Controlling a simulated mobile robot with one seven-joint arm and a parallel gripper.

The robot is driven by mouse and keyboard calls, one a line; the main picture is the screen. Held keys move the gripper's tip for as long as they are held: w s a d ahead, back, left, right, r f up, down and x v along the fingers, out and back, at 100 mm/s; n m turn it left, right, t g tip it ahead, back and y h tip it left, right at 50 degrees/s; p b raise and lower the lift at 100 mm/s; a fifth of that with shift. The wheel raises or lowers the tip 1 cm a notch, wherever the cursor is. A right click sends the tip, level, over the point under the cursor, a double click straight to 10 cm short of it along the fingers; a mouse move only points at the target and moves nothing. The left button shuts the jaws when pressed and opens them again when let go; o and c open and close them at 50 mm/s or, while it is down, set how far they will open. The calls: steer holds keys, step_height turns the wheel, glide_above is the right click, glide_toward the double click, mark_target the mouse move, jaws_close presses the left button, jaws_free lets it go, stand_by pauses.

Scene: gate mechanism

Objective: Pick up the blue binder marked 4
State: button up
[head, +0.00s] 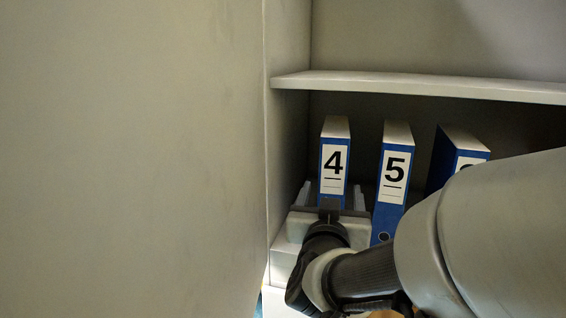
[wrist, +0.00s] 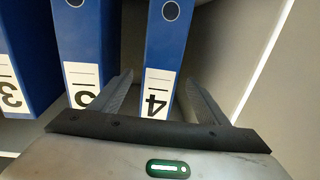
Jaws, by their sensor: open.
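The blue binder marked 4 (head: 334,155) stands upright on a lower shelf, leftmost of the row, with its white label facing out. In the wrist view the same binder (wrist: 167,45) appears upside down, its label partly hidden by my gripper's dark crossbar. My gripper (head: 332,197) is open in front of the binder's lower part. In the wrist view its two fingers (wrist: 159,78) lie one on each side of the binder, with a gap showing at both sides. I cannot tell how far the fingertips reach past the spine.
The binder marked 5 (head: 394,170) stands close to the right, one finger reaching toward the gap between. Another blue binder (head: 455,158) stands beyond it, partly hidden by my arm. A shelf board (head: 420,86) runs above. A side wall (head: 290,130) is close on the left.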

mark_target(332, 188)
steer(key=shift+w+d+r+p, duration=0.1)
steer(key=shift+w+r+p, duration=0.3)
steer(key=shift+p, duration=0.3)
steer(key=x, duration=0.2)
steer(key=f+p+x, duration=0.1)
steer(key=x, duration=0.1)
steer(key=shift+w, duration=0.1)
steer(key=x, duration=0.6)
steer(key=shift+p, duration=0.3)
steer(key=shift+w+d+r, duration=0.1)
steer(key=shift+r, duration=0.05)
steer(key=c, duration=1.7)
steer(key=shift+r, duration=0.15)
steer(key=shift+c, duration=0.2)
